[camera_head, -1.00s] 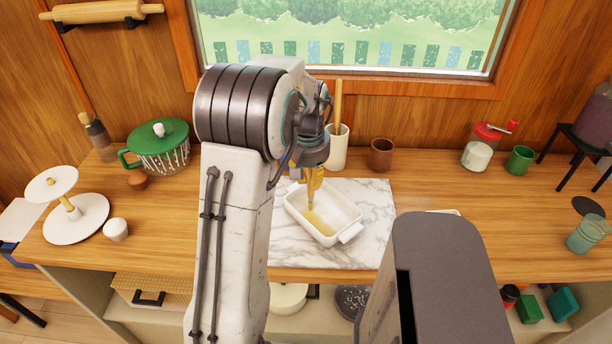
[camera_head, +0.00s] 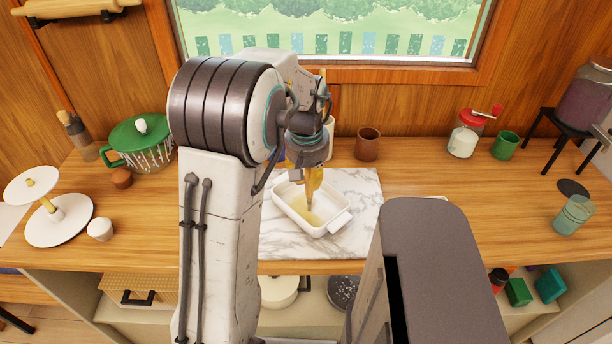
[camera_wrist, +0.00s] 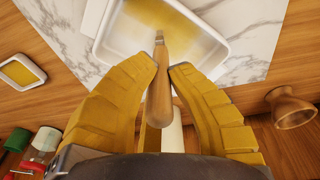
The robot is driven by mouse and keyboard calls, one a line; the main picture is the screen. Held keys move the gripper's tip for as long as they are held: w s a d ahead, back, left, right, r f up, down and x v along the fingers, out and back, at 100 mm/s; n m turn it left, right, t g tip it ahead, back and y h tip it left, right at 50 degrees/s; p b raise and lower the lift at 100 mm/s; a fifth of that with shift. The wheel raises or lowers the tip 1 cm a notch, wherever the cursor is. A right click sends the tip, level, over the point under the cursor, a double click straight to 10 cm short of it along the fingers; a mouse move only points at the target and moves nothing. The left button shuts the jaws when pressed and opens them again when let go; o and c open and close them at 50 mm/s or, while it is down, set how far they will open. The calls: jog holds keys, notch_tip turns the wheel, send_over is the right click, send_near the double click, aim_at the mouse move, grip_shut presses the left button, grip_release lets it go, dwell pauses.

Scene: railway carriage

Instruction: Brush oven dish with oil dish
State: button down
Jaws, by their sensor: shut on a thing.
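My gripper (camera_head: 312,183) is shut on a brush with a wooden handle (camera_wrist: 160,92). It points down over the white oven dish (camera_head: 335,224), with the brush's lower end inside the dish. Contact with the dish floor cannot be told for sure. Yellow oil shows on part of the dish floor. The wrist view shows the oven dish (camera_wrist: 210,58) just beyond the fingertips (camera_wrist: 163,66). The small oil dish (camera_wrist: 20,76), holding yellow oil, stands at left in the wrist view. In the head view it is mostly hidden behind my body.
The oven dish stands on a marble board (camera_head: 360,185) on the wooden counter. Behind are a brown cup (camera_head: 368,145) and a light utensil pot partly hidden by my arm. A green-lidded pot (camera_head: 142,148) stands left; a red-topped jar (camera_head: 464,138) and green mug (camera_head: 505,146) stand right.

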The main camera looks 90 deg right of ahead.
jog(key=s+a+b, duration=0.1)
jog(key=s+a, duration=0.3)
jog(key=shift+s, duration=0.15)
dwell(0.8)
